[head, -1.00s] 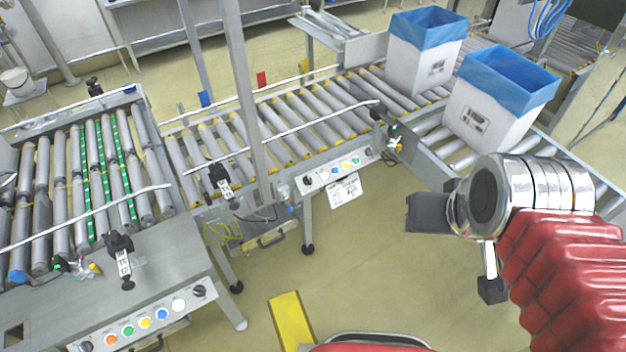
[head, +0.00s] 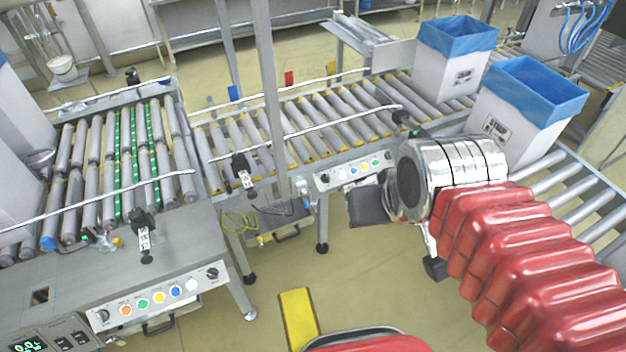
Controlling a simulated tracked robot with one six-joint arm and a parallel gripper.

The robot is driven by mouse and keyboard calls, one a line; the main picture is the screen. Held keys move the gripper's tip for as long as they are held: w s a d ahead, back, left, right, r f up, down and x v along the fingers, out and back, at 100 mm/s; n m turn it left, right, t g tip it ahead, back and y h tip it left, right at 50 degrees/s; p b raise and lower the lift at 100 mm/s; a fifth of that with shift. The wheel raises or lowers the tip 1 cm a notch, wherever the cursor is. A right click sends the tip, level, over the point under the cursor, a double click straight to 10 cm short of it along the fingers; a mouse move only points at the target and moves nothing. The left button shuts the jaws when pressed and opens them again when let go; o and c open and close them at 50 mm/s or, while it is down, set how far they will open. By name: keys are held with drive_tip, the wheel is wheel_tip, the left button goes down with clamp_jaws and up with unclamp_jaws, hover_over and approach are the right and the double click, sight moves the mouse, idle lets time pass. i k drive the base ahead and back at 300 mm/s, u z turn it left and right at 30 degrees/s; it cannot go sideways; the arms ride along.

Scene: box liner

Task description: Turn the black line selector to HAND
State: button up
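The near control panel (head: 160,302) at lower left has a row of coloured buttons with a black rotary knob (head: 102,316) at its left end and another black knob (head: 212,274) at its right end. A second panel (head: 356,170) on the middle conveyor has coloured buttons and a black knob (head: 324,178) at its left. The labels are too small to read, so I cannot tell which knob is the line selector or where it points. My gripper (head: 402,238) is in front of the middle conveyor, its two dark fingers apart, apparently empty, right of the near panel.
Two white boxes with blue liners, one nearer (head: 512,125) and one farther (head: 450,70), stand on the right rollers. A metal post (head: 268,90) rises by the middle conveyor. A digital display (head: 28,344) sits at lower left. The floor between panels is open.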

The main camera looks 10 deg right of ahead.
sight(326, 178)
drive_tip(key=u, duration=0.75)
drive_tip(key=i, duration=1)
